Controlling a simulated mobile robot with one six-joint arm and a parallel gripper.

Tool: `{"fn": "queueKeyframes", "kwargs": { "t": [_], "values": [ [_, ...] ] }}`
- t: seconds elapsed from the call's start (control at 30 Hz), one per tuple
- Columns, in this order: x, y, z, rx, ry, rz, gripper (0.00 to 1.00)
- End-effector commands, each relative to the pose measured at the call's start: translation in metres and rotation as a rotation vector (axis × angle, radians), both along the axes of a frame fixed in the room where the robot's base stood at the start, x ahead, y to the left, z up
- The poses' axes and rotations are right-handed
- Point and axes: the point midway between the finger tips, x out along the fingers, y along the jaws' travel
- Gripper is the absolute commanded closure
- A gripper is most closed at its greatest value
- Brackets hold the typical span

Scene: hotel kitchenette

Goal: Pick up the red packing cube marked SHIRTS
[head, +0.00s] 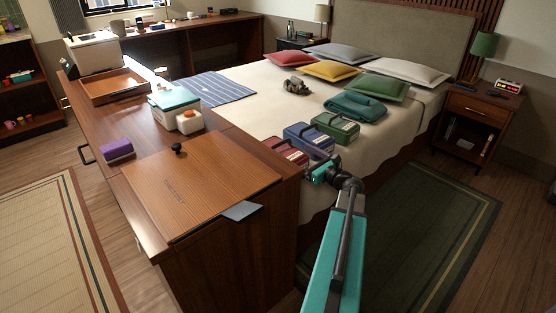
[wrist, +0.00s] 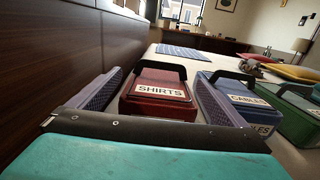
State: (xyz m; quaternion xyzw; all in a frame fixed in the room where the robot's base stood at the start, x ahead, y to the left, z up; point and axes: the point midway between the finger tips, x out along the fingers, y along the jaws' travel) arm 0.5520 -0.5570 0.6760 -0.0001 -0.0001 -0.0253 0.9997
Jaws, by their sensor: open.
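The red packing cube (head: 284,149) marked SHIRTS sits on the near edge of the bed, partly hidden by my gripper and the desk edge in the head view. In the wrist view the red cube (wrist: 160,88) shows its white label and dark top handle. My gripper (wrist: 160,76) is open, with one ribbed finger to the left of the cube and the other to its right, between it and the blue cube. In the head view my gripper (head: 306,160) is close to the red cube. I cannot tell whether the fingers touch it.
A blue cube (head: 308,139) marked CABLES and a green cube (head: 335,127) stand in a row to the right of the red one. A dark wooden panel (wrist: 60,50) rises on the left in the wrist view. The wooden desk (head: 225,140) borders the bed.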

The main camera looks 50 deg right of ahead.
Motion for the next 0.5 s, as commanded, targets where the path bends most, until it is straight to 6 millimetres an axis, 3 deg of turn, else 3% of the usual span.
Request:
{"fn": "queueKeyframes", "kwargs": {
  "t": [0.2, 0.5],
  "values": [
    [0.029, -0.002, -0.001, 0.000, 0.000, 0.001, 0.03],
    [0.036, -0.002, 0.000, 0.000, 0.000, -0.001, 0.03]
  ]
}}
